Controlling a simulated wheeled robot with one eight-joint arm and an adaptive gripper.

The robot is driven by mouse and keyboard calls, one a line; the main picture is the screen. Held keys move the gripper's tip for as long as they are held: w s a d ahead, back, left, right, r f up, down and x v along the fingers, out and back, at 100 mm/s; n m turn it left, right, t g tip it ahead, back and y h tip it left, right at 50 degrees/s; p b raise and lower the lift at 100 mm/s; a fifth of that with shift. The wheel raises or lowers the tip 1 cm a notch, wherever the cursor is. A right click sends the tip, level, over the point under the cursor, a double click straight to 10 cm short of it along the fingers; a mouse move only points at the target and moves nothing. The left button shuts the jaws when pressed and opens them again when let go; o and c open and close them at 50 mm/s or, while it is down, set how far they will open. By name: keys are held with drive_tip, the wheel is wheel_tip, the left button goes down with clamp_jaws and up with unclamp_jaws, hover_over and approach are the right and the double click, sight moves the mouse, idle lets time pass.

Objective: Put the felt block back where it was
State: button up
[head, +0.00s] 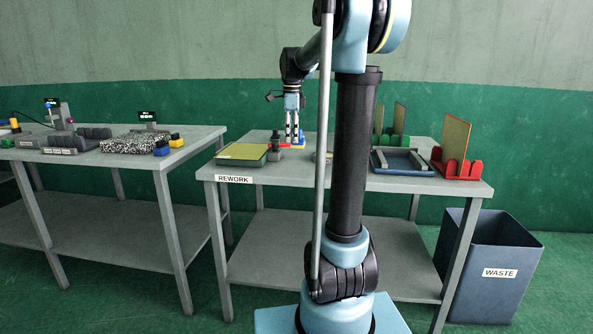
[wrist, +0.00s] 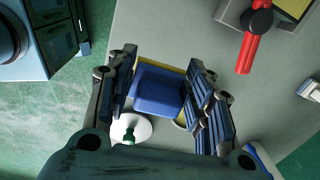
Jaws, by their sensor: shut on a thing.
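My gripper (head: 293,138) is over the back of the REWORK table and points down. In the wrist view its fingers (wrist: 163,95) are closed around a blue block (wrist: 158,85), which I take to be the felt block. Yellow shows along the block's edge and below it in the wrist view; I cannot tell whether it is part of the block or a separate thing. In the head view the block (head: 298,146) is small between the fingertips, low at the tabletop. Whether it touches the table is unclear.
A red-handled clamp (wrist: 252,50) stands close by, beside a green-yellow board tray (head: 242,153). A white disc with a green knob (wrist: 131,130) is near the fingers. Red rack (head: 456,165) and blue-grey frame (head: 401,161) are to the right. A WASTE bin (head: 490,265) stands beside the table.

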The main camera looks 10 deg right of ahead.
sight(299, 143)
wheel_tip(299, 143, down, 10)
drive_tip(key=shift+r, duration=0.15)
drive_tip(key=o, duration=1.4)
drive_tip(key=r, duration=0.8)
drive_tip(key=s+r, duration=0.1)
drive_tip(key=r, duration=0.3)
drive_tip(key=s+d+f+n, duration=0.1)
drive_tip(key=s+f+n, duration=0.5)
drive_tip(key=s, duration=0.5)
drive_tip(key=s+f+n+t, duration=0.1)
drive_tip(key=s+f+n, duration=0.6)
drive_tip(key=s+f, duration=0.4)
drive_tip(key=s+d+f+n, duration=0.1)
drive_tip(key=s+f+n, duration=0.6)
drive_tip(key=s, duration=0.5)
drive_tip(key=shift+d+f, duration=0.15)
drive_tip(key=shift+f, duration=0.35)
drive_tip(key=shift+d+f, duration=0.15)
drive_tip(key=shift+f, duration=0.35)
